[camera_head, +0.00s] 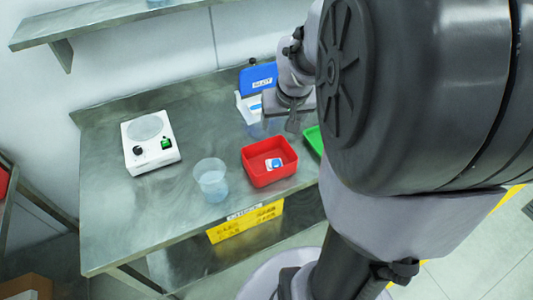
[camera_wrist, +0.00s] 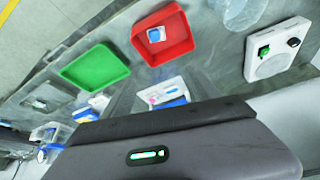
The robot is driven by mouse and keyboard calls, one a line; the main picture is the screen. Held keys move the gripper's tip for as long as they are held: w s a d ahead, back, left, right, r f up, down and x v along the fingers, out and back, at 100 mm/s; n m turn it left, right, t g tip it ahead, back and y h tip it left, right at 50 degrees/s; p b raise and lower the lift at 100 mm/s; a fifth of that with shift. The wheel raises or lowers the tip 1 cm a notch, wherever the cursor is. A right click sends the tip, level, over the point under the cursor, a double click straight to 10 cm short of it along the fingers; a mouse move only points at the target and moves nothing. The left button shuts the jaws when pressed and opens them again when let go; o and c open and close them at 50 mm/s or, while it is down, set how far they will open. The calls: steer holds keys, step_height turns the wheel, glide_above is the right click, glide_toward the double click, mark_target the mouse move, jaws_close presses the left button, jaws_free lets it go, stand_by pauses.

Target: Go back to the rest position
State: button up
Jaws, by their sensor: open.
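My gripper (camera_head: 292,118) hangs over the back right part of the steel table (camera_head: 115,205) in the head view, partly hidden by my own arm. It is open, and I see nothing held in it. In the wrist view its grey body fills the bottom edge. A red tray (camera_head: 256,178) lies in front of it, with a small white and blue item (camera_head: 273,164) inside; the tray also shows in the wrist view (camera_wrist: 180,55). A green tray (camera_wrist: 90,75) lies beside the red one, mostly hidden by my arm in the head view.
A clear cup (camera_head: 212,183) with bluish contents stands left of the red tray. A white device (camera_head: 151,145) with a round plate stands further left. A blue labelled box (camera_head: 259,77) is behind my gripper. A shelf (camera_head: 100,18) hangs above. The table's front left is clear.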

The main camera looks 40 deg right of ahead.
steer(key=v, duration=0.3)
steer(key=shift+s+r+p, duration=0.15)
steer(key=shift+r+p, duration=0.15)
steer(key=shift+r, duration=0.05)
steer(key=s+a+f+y+b, duration=0.1)
steer(key=s+a+b, duration=0.1)
steer(key=a, duration=0.7)
steer(key=s+a+n+t+y+b, duration=0.1)
steer(key=s+a+y+b, duration=0.1)
steer(key=s+a, duration=0.3)
steer(key=s+a+f+y+b, duration=0.1)
steer(key=s+a+b, duration=0.2)
steer(key=a, duration=0.9)
steer(key=shift+s+a+f+t, duration=0.15)
steer(key=shift+a+f+t, duration=0.15)
steer(key=shift+a+f, duration=0.05)
